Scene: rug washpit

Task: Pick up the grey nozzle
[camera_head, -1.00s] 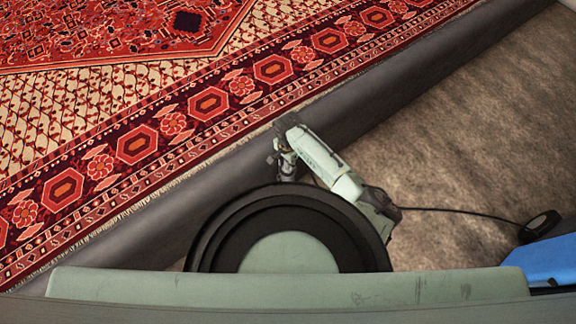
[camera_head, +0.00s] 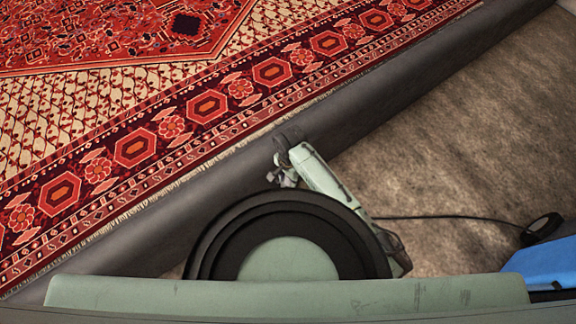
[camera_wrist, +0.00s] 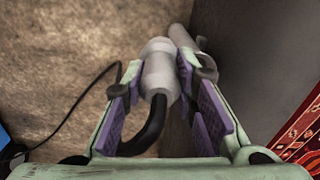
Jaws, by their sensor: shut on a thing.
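The grey nozzle (camera_wrist: 158,68) shows in the wrist view as a pale grey cylinder between my fingers. A black hose (camera_wrist: 150,128) bends from its near end. My gripper (camera_wrist: 160,88) has purple pads and is shut on the nozzle, one finger on each side. Whether the nozzle touches the floor, I cannot tell. In the head view my own body and arm hide the nozzle.
A patterned red rug (camera_head: 130,150) lies over a dark padded edge (camera_head: 400,100), which also rises close at the right in the wrist view (camera_wrist: 265,60). Brown floor (camera_head: 470,140) is open at right. A black cable (camera_head: 450,217) runs to a blue object (camera_head: 550,262).

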